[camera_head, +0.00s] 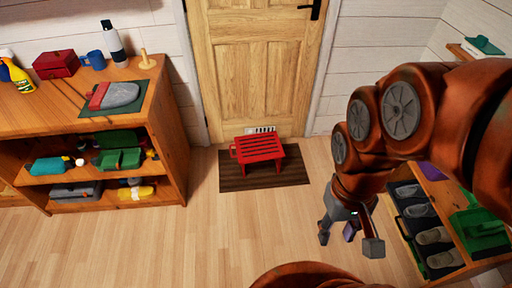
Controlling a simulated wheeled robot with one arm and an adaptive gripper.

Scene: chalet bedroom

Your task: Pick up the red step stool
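The red step stool (259,149) has a slatted top and stands upright on a dark brown mat (291,172) in front of the wooden door. My gripper (349,247) hangs at the lower right, in front of and to the right of the stool, clear of it. Its two fingers are spread wide apart. A small purple thing shows near the fingers; I cannot tell whether it is part of the gripper or lies behind it.
A wooden shelf unit (172,150) with bottles, a red box (56,64) and green items stands left. A low rack (487,255) with shoes stands right, close to my arm. The plank floor (220,235) between them is clear. The door (258,70) is shut.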

